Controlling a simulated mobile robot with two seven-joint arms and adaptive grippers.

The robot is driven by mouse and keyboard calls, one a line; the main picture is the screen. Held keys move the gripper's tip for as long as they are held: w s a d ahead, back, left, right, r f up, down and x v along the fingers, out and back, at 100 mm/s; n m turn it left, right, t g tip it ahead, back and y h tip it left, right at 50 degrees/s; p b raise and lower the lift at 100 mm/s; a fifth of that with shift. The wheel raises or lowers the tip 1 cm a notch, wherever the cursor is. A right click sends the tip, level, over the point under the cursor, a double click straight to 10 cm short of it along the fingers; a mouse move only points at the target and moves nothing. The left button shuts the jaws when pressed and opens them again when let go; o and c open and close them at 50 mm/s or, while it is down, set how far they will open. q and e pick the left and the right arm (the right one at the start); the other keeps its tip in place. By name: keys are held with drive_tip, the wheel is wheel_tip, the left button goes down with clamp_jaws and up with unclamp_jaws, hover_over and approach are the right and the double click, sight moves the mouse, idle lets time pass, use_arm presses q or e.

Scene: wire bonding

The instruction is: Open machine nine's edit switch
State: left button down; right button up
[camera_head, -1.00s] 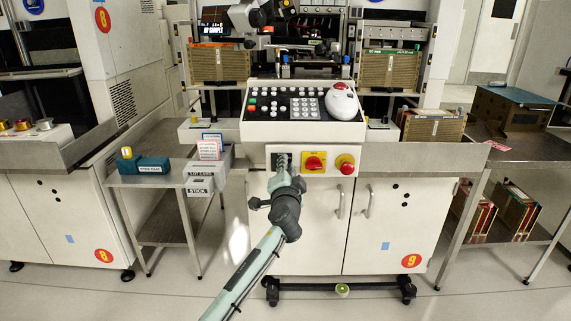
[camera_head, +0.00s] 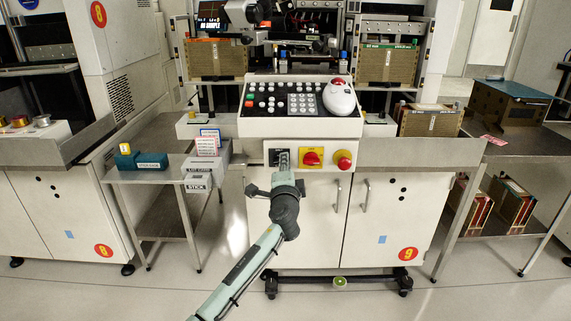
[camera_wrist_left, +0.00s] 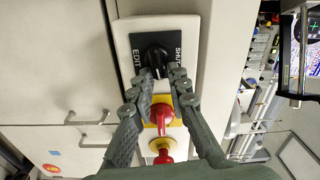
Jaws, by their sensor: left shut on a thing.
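The edit switch is a black knob (camera_wrist_left: 157,58) on a black plate with "EDIT" on its left and "SHUT" on its right in the left wrist view. The knob stands roughly along the picture's vertical, between the two words. My left gripper (camera_wrist_left: 162,78) has its fingers on either side of the knob's lower end and is shut on it. In the head view my left gripper (camera_head: 283,158) is at the dark switch plate on machine nine's white front, and hides most of the knob. My right gripper is in neither view.
A red knob on a yellow plate (camera_head: 312,157) and a red button on a yellow base (camera_head: 343,160) sit close beside the switch. The keypad console (camera_head: 297,101) juts out above. Cabinet doors with handles (camera_head: 366,195) are below.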

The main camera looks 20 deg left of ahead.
use_arm(q)
drive_tip(key=shift+a+f, duration=0.1)
drive_tip(key=shift+a, duration=0.2)
drive_tip(key=c, duration=1.6)
unclamp_jaws()
drive_tip(key=shift+d, duration=0.1)
drive_tip(key=v, duration=1.2)
